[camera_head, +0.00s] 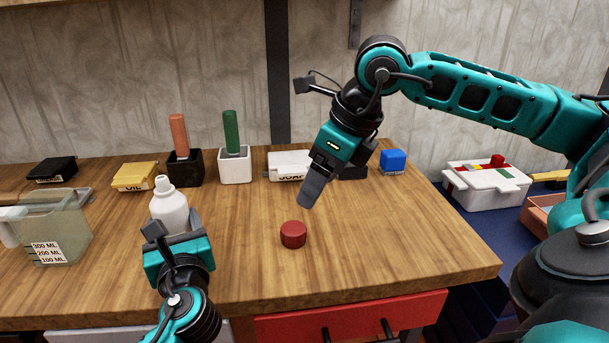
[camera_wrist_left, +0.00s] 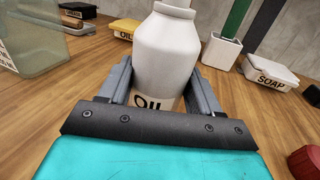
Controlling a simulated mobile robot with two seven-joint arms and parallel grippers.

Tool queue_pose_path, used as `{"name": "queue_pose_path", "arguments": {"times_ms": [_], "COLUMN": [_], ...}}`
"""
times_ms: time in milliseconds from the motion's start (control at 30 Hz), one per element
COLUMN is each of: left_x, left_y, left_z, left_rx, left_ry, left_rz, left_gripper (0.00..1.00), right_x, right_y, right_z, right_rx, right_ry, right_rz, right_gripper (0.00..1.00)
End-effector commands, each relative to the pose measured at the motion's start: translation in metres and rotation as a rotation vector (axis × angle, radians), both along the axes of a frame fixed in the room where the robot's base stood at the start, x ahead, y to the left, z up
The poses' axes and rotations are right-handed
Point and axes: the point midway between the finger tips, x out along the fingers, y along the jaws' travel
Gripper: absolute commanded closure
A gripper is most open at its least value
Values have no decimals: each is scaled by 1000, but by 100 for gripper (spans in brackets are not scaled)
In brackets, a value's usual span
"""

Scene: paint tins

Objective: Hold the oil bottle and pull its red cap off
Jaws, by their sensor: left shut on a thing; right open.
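The white oil bottle (camera_head: 170,207) stands upright on the wooden workbench, its neck bare. My left gripper (camera_head: 178,236) is shut on its lower body. In the left wrist view the bottle (camera_wrist_left: 167,50) sits between both fingers, its OIL label partly hidden by the gripper. The red cap (camera_head: 293,234) lies on the bench to the right of the bottle, apart from it; its edge also shows in the left wrist view (camera_wrist_left: 305,162). My right gripper (camera_head: 308,200) is open and empty, above the bench behind the cap.
A clear measuring container (camera_head: 62,225) stands left of the bottle. Behind are a yellow-lidded box (camera_head: 135,176), a black holder (camera_head: 186,168), a white holder (camera_head: 235,167) and a soap box (camera_head: 288,165). A blue block (camera_head: 393,161) sits at the back right. The bench's front right is clear.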

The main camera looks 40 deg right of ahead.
Motion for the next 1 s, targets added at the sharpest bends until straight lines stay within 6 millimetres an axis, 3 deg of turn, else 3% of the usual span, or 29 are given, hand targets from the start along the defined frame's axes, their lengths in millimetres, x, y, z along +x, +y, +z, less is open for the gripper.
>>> {"name": "queue_pose_path", "arguments": {"times_ms": [33,333,667,867,1000], "left_x": [0,0,-3,-26,-51], "left_y": [2,1,1,8,15], "left_z": [-9,-4,-2,-3,-3], "left_rx": [8,3,2,0,1], "left_ry": [15,6,4,5,5], "left_rz": [3,1,1,-1,-1], "left_gripper": [36,7,7,7,7], "right_x": [0,0,0,0,0], "right_y": [0,0,0,0,0], "right_z": [-1,-1,0,0,0], "right_rx": [0,0,0,0,0], "right_ry": [0,0,0,0,0], "right_rz": [0,0,0,0,0], "right_gripper": [27,27,27,27,27]}}
